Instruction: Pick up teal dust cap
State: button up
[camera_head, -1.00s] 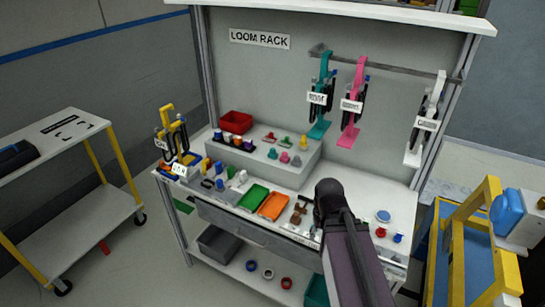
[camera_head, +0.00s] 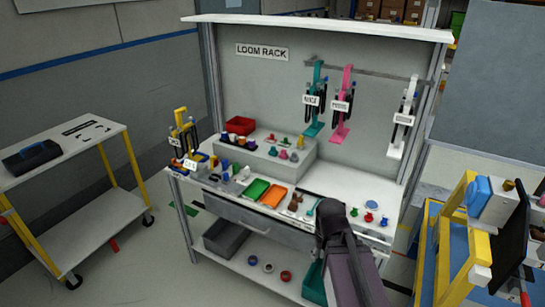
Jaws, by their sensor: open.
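I cannot single out the teal dust cap with certainty. Several small flanged caps, including pink ones (camera_head: 284,155), stand on the white raised step (camera_head: 300,172) of the loom rack bench. A small teal item (camera_head: 310,211) lies on the worktop just left of my arm, too small to identify. My dark arm rises from the bottom of the picture and covers part of the front worktop. Its black upper joint shows, but my gripper's fingers do not.
A red bin (camera_head: 240,125) stands at the step's left end. Green (camera_head: 257,189) and orange (camera_head: 273,197) trays lie on the worktop. Teal, pink and white hangers hang from the rail. A cart (camera_head: 65,160) stands left; a yellow-framed cart (camera_head: 452,240) stands close on the right.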

aim_at(274, 152)
jog(key=u, duration=0.4)
jog(key=i, duration=1.25)
jog(key=z, duration=0.3)
